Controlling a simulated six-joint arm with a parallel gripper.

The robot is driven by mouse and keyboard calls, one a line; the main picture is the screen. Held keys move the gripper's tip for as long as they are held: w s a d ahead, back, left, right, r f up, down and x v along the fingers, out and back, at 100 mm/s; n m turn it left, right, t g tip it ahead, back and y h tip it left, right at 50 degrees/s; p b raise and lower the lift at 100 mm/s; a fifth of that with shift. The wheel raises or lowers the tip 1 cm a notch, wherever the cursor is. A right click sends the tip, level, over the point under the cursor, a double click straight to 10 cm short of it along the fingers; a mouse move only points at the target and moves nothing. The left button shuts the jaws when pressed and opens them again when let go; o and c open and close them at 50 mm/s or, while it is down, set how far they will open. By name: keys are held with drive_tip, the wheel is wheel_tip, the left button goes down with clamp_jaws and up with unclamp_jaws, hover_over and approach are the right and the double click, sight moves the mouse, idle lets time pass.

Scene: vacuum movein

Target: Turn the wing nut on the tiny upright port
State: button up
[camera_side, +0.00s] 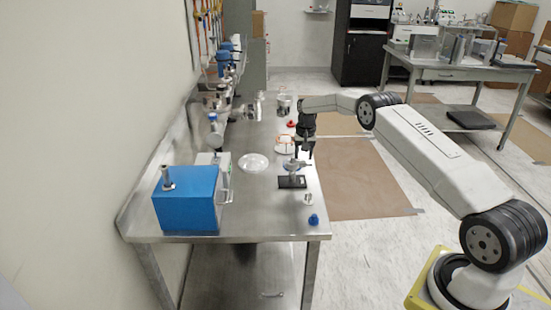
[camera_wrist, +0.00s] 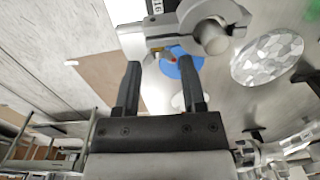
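The tiny upright port stands on a dark base (camera_side: 292,182) near the right edge of the steel bench in the side view. In the wrist view a grey metal clamp (camera_wrist: 148,41) with a rounded knob-like part (camera_wrist: 211,37), likely the wing nut, lies just beyond the fingertips. My gripper (camera_side: 304,153) points down above the port in the side view. In the wrist view my gripper (camera_wrist: 160,64) has its two dark fingers spread wide with nothing held between them. Whether a fingertip touches the clamp cannot be told.
A blue box (camera_side: 187,200) stands at the front left of the bench (camera_side: 255,222). A clear round dish (camera_side: 254,162) lies left of the port. A blue cap (camera_side: 313,219) sits at the front right. Piping and valves (camera_side: 225,100) line the wall side.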

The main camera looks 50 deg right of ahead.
clamp_jaws()
drive_tip(key=shift+s+d+y, duration=0.1)
drive_tip(key=shift+y, duration=0.2)
drive_tip(key=shift+s+d+f+t+y, duration=0.1)
drive_tip(key=shift+t+y, duration=0.4)
drive_tip(key=shift+t, duration=0.1)
drive_tip(key=shift+s+d+t+y, duration=0.1)
drive_tip(key=shift+t+y, duration=0.4)
drive_tip(key=shift+t, duration=0.1)
drive_tip(key=t+y, duration=0.3)
drive_tip(key=shift+s+d+f, duration=0.25)
drive_tip(key=t+y, duration=0.3)
drive_tip(key=shift+s+d+f, duration=0.15)
drive_tip(key=shift+f, duration=0.2)
drive_tip(key=shift+f+t+y, duration=0.15)
drive_tip(key=shift+t+y, duration=0.55)
drive_tip(key=shift+f+t+y, duration=0.15)
drive_tip(key=shift+t+y, duration=0.55)
